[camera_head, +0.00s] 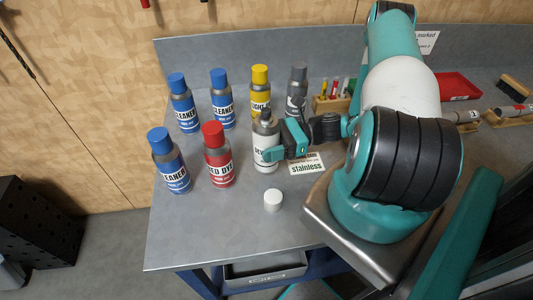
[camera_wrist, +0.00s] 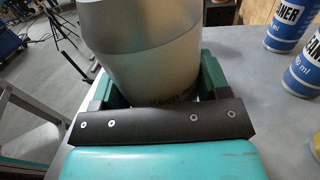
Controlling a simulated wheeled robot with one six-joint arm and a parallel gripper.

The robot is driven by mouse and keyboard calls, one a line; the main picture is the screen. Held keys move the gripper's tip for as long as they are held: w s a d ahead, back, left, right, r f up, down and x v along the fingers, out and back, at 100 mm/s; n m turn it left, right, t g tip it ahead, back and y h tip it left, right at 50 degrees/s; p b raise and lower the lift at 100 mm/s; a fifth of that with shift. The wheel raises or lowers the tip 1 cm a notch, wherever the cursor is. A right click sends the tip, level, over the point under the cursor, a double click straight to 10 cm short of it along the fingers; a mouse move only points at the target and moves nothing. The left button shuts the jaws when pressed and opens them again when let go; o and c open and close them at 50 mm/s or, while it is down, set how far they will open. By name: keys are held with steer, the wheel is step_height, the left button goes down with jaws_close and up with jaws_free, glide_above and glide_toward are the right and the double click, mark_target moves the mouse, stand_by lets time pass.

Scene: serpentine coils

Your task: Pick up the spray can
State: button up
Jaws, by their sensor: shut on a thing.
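A white spray can (camera_head: 266,158) with a grey shoulder and lettering starting "DEV" stands upright on the bench in the head view, its cap off. My gripper (camera_head: 271,153) is shut around its body from the right. In the wrist view the can's silvery upper part (camera_wrist: 148,50) fills the space between the two fingers of my gripper (camera_wrist: 152,90). Whether its base touches the bench is unclear. A loose white cap (camera_head: 273,200) lies on the bench in front of it.
A red-dye can (camera_head: 219,165) stands close on the left, with several blue-capped cleaner cans (camera_head: 184,112) beyond it. A yellow-capped can (camera_head: 260,88) and a grey-capped can (camera_head: 297,90) stand behind. A "stainless" label (camera_head: 307,165) lies on the right. The front bench is mostly clear.

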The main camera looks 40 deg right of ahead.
step_height(320, 180, up, 15)
steer(key=shift+r+b, duration=0.1)
steer(key=shift+b, duration=0.45)
step_height(320, 180, up, 8)
steer(key=p, duration=0.8)
steer(key=shift+f+p, duration=0.25)
steer(key=shift+p, duration=0.1)
